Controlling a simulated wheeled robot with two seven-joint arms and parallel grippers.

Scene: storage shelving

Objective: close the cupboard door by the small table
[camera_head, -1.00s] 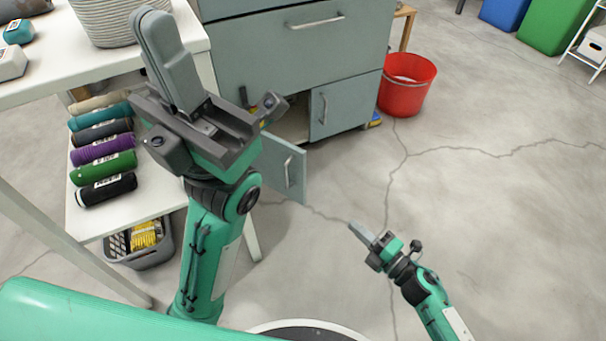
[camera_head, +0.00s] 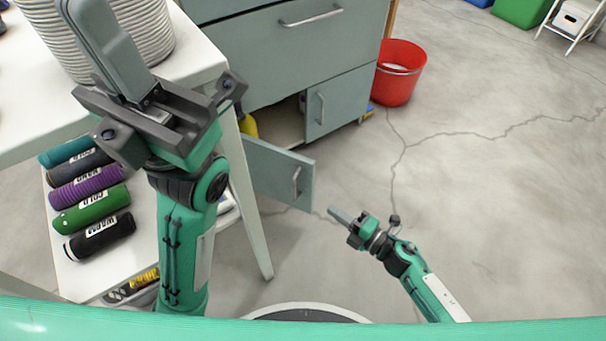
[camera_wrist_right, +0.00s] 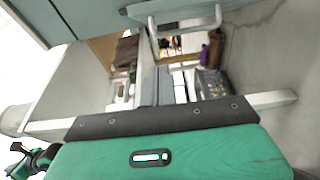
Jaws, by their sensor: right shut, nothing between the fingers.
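The grey-green cupboard (camera_head: 285,55) stands at the top middle of the head view. Its lower left door (camera_head: 270,172) stands open, swung out towards me, with a pale bar handle (camera_head: 296,182). Its lower right door (camera_head: 345,100) looks closed. My right gripper (camera_head: 335,213) is shut and empty, just right of the open door's free edge and apart from it in the picture. My left gripper (camera_head: 100,40) is raised in front of the white table (camera_head: 195,60), its fingers together with nothing seen between them. The right wrist view shows cupboard parts and a bar handle (camera_wrist_right: 175,12).
A red bucket (camera_head: 400,75) stands right of the cupboard. The table's lower shelf holds several rolls, including a purple roll (camera_head: 88,187). A ribbed basket (camera_head: 150,30) stands on top. A table leg (camera_head: 250,215) is left of the open door.

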